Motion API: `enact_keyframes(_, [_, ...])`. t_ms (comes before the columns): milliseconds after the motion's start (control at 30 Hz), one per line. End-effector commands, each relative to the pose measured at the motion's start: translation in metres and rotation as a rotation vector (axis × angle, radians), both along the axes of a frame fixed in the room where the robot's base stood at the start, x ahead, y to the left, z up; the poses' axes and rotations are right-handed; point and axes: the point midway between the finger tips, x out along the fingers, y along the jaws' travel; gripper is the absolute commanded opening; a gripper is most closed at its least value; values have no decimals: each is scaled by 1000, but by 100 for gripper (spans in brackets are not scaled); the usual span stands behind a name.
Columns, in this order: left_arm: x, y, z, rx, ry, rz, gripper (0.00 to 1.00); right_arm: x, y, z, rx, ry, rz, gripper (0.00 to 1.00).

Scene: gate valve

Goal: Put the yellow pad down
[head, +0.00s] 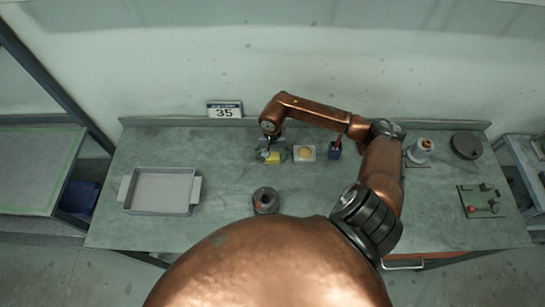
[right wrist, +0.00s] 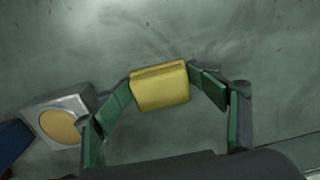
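The yellow pad (head: 273,158) is at the back middle of the workbench, under my right gripper (head: 268,151). In the right wrist view the yellow pad (right wrist: 160,87) is a small block between the two green fingertips of my right gripper (right wrist: 160,85). A fingertip meets it on each side, so the gripper looks shut on it. I cannot tell whether its underside touches the bench. My left gripper is not in view.
A pale square block with a round yellow top (head: 304,153) stands just right of the pad, then a blue holder (head: 335,150). A grey tray (head: 160,191) is at the left, a dark round part (head: 265,200) in front. Bench between tray and pad is clear.

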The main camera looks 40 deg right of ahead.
Motion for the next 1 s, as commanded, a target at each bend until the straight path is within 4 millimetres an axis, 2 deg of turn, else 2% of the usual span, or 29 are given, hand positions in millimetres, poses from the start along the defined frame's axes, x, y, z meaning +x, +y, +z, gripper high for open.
enact_keyframes(267, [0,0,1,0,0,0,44,-1,0,0,0,3,0,63])
enact_keyframes(467, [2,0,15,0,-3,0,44,-1,0,13,0,1,-1,63])
enact_keyframes(567, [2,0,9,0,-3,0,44,2,-1,29,-4,-5,3,63])
enact_keyframes(800, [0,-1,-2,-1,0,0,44,1,-2,83,-4,-3,1,63])
enact_keyframes(1000, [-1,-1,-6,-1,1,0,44,1,-1,116,-2,-2,-1,63])
